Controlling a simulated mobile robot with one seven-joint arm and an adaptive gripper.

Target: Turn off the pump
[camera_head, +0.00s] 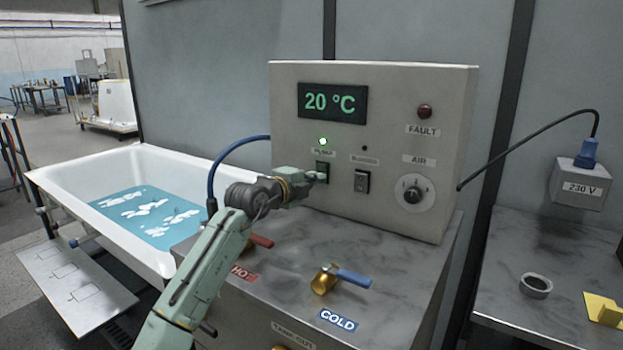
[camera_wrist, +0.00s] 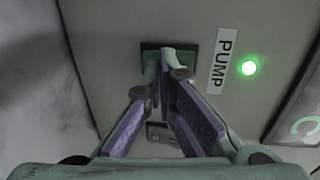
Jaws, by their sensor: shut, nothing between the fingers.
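The pump switch (camera_head: 322,170) is on the front of the grey control box, under a green lamp (camera_head: 323,141) that is lit. In the wrist view the PUMP label (camera_wrist: 222,61) and the lit lamp (camera_wrist: 249,68) are to the right of the switch (camera_wrist: 150,47). My gripper (camera_head: 318,175) is shut and empty, with its fingertips at the switch. In the wrist view the fingers (camera_wrist: 168,58) cover most of the switch, so I cannot tell its position or whether they touch it.
The control box (camera_head: 290,90) also carries a display reading 20 °C (camera_head: 333,103), a blower switch (camera_head: 362,181), an air knob (camera_head: 412,193) and a dark red fault lamp (camera_head: 425,111). Below are a red-handled valve (camera_head: 262,241) and a blue-handled valve (camera_head: 345,277). A bathtub (camera_head: 75,165) stands left.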

